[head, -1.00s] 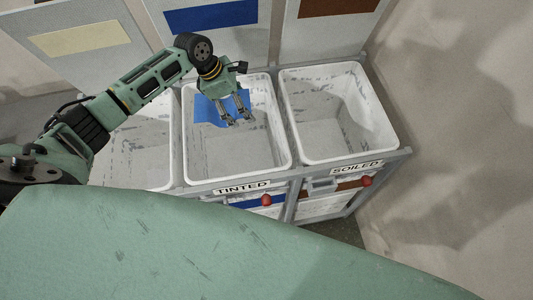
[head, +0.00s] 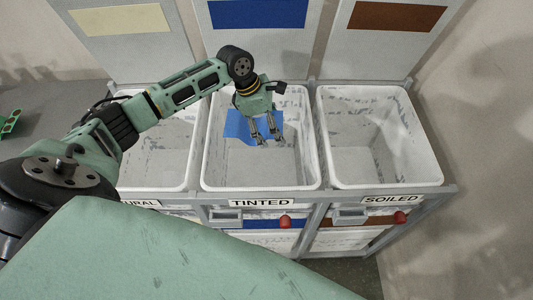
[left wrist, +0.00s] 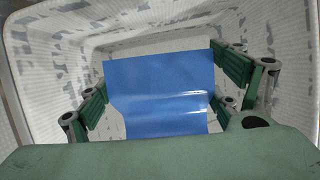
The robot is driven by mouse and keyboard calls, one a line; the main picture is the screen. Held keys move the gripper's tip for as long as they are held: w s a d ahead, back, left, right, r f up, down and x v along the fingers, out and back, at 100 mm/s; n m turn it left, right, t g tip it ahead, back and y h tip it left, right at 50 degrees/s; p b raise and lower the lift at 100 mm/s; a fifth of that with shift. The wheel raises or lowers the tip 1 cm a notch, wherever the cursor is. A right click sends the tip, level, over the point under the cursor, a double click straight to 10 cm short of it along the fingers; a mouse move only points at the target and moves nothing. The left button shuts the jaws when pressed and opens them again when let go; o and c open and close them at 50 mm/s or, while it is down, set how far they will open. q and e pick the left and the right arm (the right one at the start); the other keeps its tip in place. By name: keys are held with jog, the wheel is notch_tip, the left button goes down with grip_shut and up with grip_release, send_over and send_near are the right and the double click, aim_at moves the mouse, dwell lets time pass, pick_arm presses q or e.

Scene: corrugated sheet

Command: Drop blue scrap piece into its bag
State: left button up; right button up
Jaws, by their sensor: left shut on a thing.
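The blue scrap piece (head: 240,126) is a flat, slightly bent sheet. It hangs at my left gripper (head: 265,140), over the mouth of the middle white bag (head: 222,178), which bears the label TINTED. In the left wrist view the blue scrap piece (left wrist: 160,95) sits between the fingers of my left gripper (left wrist: 165,100), with the bag's white walls (left wrist: 60,70) around it. The gripper is shut on the piece. Part of the piece is hidden behind the fingers in the head view. My right gripper is not in view.
The SOILED bag (head: 335,170) stands open at the right and another open white bag (head: 150,175) at the left, its label partly covered by my arm. A grey frame (head: 440,192) holds the bags. Panels with blue (head: 258,13) and brown (head: 395,16) patches stand behind.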

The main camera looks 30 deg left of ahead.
pick_arm(q)
jog(key=o, duration=1)
jog(key=shift+o, duration=0.2)
jog(key=v, duration=1.2)
